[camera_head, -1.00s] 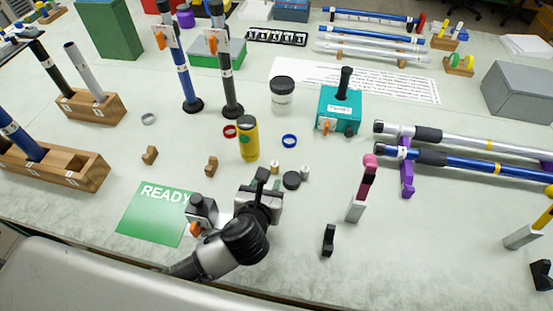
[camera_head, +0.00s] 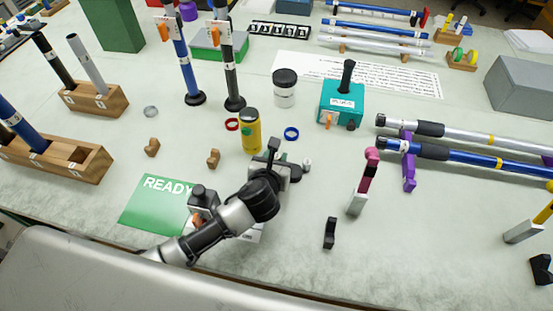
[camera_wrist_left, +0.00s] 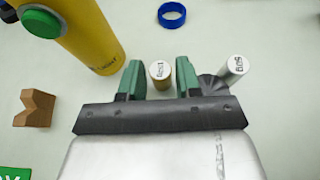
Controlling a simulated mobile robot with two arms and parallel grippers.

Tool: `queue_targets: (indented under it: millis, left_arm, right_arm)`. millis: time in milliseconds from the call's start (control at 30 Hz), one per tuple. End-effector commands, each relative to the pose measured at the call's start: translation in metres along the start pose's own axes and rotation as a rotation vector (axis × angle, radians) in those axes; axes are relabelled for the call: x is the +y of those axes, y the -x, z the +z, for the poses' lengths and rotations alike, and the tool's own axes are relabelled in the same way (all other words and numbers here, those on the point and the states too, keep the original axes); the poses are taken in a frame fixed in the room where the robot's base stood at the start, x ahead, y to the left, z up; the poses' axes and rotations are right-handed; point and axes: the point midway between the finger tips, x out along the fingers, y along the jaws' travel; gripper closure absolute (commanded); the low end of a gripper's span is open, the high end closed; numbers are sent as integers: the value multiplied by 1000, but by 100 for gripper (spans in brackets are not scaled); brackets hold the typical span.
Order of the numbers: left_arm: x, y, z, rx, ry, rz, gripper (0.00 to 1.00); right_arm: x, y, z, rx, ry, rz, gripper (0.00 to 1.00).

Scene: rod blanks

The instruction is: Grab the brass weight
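The brass weight (camera_wrist_left: 161,76) is a small cylinder with a pale, labelled top. In the left wrist view it stands between the two green fingers of my left gripper (camera_wrist_left: 159,83). The fingers are open, with narrow gaps showing on both sides of the weight. In the head view my left gripper (camera_head: 279,163) is low over the table and hides the brass weight. A silver weight (camera_wrist_left: 235,67) marked 50 g stands just right of the right finger, and also shows in the head view (camera_head: 307,164). My right gripper is in neither current view.
A yellow cylinder (camera_head: 251,132) stands close behind my left gripper, left of it in the wrist view. A black round piece (camera_wrist_left: 212,86) is partly hidden beside the right finger. A blue ring (camera_head: 291,133) lies behind. A pink-topped stand (camera_head: 367,175) is to the right.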

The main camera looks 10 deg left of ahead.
Motion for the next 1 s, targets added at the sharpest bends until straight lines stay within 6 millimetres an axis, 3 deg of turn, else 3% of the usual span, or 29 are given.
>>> queue_targets:
  millis: [33, 200, 567, 767, 833, 1000]
  left_arm:
    - [0, 0, 0, 0, 0, 0, 74]
    - [0, 0, 0, 1, 0, 0, 100]
    - [0, 2, 5, -1, 0, 0, 100]
    - [0, 11, 29, -6, 0, -1, 100]
    - [0, 17, 43, -7, 1, -1, 100]
    - [-25, 55, 48, -1, 3, -5, 100]
  right_arm:
    - [0, 0, 1, -2, 0, 0, 41]
    - [1, 0, 4, -7, 0, 1, 41]
    - [1, 1, 5, -8, 1, 1, 41]
    - [1, 6, 5, -9, 1, 1, 41]
    - [0, 8, 5, -9, 1, 0, 41]
    - [0, 8, 5, -9, 1, 0, 41]
